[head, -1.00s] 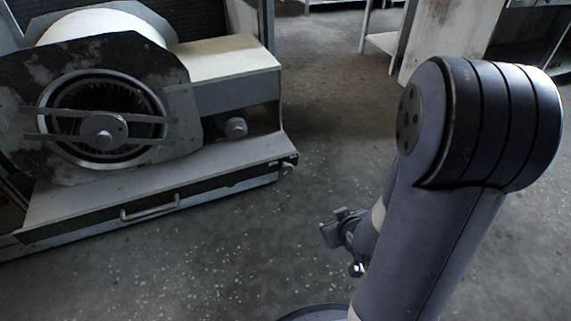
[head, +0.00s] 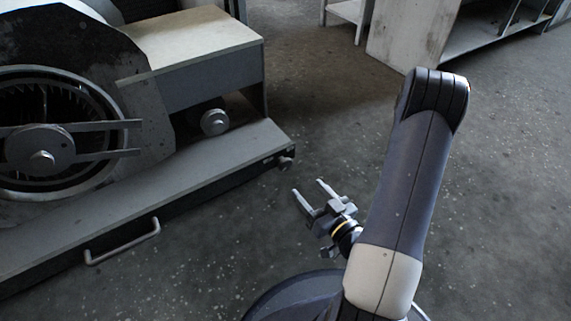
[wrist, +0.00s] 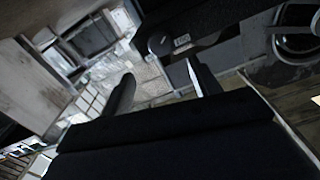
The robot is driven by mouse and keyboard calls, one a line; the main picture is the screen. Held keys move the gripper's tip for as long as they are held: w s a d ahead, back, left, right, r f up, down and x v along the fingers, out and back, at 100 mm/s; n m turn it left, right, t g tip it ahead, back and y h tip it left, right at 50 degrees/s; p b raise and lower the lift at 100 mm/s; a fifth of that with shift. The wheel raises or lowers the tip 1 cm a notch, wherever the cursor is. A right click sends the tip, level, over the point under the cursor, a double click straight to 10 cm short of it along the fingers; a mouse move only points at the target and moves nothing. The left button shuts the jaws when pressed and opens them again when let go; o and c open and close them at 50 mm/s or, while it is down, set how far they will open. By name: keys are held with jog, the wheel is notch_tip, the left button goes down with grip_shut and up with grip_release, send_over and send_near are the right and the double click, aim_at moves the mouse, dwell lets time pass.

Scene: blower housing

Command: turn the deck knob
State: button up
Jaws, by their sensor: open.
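A small dark round knob (head: 286,162) sits at the right end of the deck's front edge. It also shows in the wrist view as a dark knob (wrist: 159,45) beside a small pale label, beyond the fingertips. The deck (head: 200,180) is a pale ledge along the blower housing's base. My gripper (head: 307,187) is open and empty, low in front of the deck's right end, apart from the knob. Its two spread fingers (wrist: 160,71) point toward the machine in the wrist view. A larger silver round part (head: 214,122) sits above the deck under the box.
The blower's round opening with a hub and crossbars (head: 40,148) is at the left. A bar handle (head: 122,242) sticks out from the base front. A pale cabinet (head: 412,35) stands at the back.

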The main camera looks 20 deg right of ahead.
aim_at(287, 166)
jog(key=p+x, duration=0.5)
jog(key=x, duration=0.4)
jog(key=shift+w+a+r, duration=0.1)
jog(key=shift+w, duration=0.05)
jog(key=shift+w+a, duration=0.15)
jog(key=shift+w, duration=0.35)
jog(key=shift+c, duration=0.5)
jog(key=c, duration=0.9)
